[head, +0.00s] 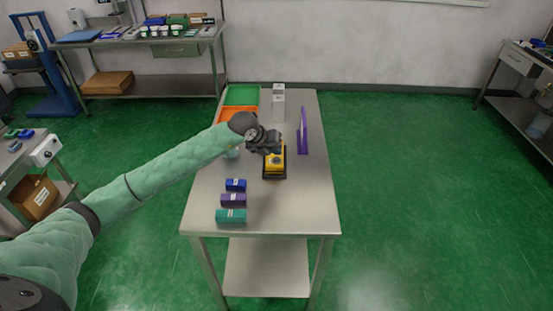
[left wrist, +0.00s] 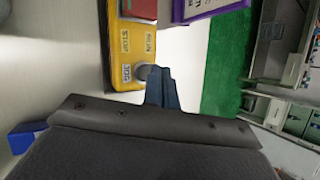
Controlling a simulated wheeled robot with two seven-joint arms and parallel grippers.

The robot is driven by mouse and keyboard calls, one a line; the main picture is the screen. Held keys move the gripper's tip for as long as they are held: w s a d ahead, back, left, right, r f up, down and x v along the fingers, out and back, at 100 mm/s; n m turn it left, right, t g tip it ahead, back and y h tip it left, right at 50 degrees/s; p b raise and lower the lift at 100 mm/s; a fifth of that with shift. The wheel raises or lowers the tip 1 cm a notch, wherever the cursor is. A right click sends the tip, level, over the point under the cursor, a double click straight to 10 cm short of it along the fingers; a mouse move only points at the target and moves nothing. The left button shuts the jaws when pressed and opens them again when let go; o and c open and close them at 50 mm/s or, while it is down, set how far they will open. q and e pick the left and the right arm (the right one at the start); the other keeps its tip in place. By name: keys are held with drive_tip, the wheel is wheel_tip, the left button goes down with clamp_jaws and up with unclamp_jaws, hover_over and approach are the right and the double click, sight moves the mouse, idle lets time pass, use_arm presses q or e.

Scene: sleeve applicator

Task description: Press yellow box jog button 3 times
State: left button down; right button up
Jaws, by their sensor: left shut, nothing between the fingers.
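The yellow box (head: 274,162) stands on the metal table, partly hidden by my left gripper (head: 274,149) in the head view. In the left wrist view the yellow box (left wrist: 128,45) shows labels reading RUN, STOP and JOG. A round grey jog button (left wrist: 143,71) sits beside the JOG label. My left gripper (left wrist: 158,72) is shut and empty, its fingertips right at the jog button. I cannot tell whether they touch it or press it. My right gripper is not in view.
A purple upright panel (head: 302,131) stands right of the box. Blue (head: 236,185), purple (head: 233,200) and teal (head: 231,215) boxes lie at the table's front left. Green (head: 242,95) and orange (head: 236,114) trays and white boxes (head: 278,100) are at the back. The table's front right is clear.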

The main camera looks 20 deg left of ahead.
sight(275, 159)
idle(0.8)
use_arm(q)
drive_tip(key=shift+f, duration=0.1)
drive_tip(key=shift+f+b, duration=0.3)
drive_tip(key=shift+b, duration=0.25)
drive_tip(key=shift+f+b, duration=0.45)
idle(0.5)
drive_tip(key=shift+r, duration=1)
drive_tip(key=shift+r+p, duration=0.8)
drive_tip(key=shift+r, duration=1.6)
